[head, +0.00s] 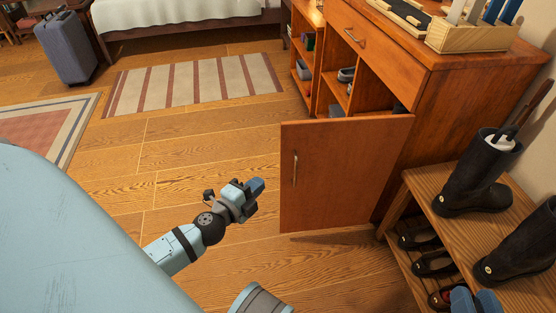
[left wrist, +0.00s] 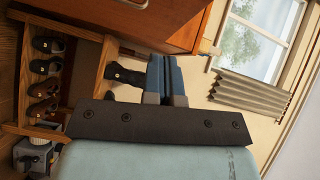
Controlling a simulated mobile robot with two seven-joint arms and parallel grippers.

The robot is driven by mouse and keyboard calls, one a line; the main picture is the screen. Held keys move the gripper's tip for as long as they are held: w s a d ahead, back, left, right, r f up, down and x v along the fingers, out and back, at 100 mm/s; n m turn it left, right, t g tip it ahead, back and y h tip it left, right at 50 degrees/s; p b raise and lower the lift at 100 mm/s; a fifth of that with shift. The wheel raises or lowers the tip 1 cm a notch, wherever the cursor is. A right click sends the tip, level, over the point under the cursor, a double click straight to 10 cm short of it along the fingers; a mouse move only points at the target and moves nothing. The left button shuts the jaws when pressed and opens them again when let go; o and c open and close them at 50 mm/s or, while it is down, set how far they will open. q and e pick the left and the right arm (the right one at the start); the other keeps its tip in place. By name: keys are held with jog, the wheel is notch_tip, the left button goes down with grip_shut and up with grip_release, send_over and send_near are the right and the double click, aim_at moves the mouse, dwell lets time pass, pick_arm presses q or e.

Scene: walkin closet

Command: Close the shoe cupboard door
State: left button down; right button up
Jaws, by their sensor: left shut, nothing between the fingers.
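The shoe cupboard (head: 425,95) is a reddish-brown wooden cabinet at the right in the head view. Its door (head: 345,180) stands wide open, swung out toward me, with the handled face showing. The door handle (head: 295,168) is near its free left edge. The compartment behind shows a few items. My left gripper (head: 256,188) is shut and empty, just left of the door's free edge, apparently apart from it. Its blue fingers (left wrist: 167,80) show together in the left wrist view, below a wooden panel (left wrist: 170,25). Blue tips of my right gripper (head: 475,300) appear at the bottom edge; their opening is unclear.
A shoe rack (head: 412,205) with black boots (head: 475,172) and several dark shoes stands right of the door, close by. A wooden organiser (head: 470,35) sits on the cupboard. A striped rug (head: 190,83), suitcase (head: 66,48) and bed lie behind. Floor left of the door is clear.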

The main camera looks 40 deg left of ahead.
pick_arm(q)
notch_tip(320, 180, down, 3)
jog(key=m+b, duration=0.2)
jog(key=b, duration=0.1)
jog(key=p, duration=0.1)
send_near(284, 151)
jog(key=w+d, duration=0.3)
jog(key=w, duration=0.1)
jog(key=shift+w+a+f+t, duration=0.25)
jog(key=shift+w+a+t, duration=0.05)
jog(key=shift+w+a, duration=0.65)
jog(key=shift+w+a+b, duration=0.3)
jog(key=shift+w+a, duration=0.1)
jog(key=shift+a, duration=0.05)
jog(key=shift+w+a, duration=0.1)
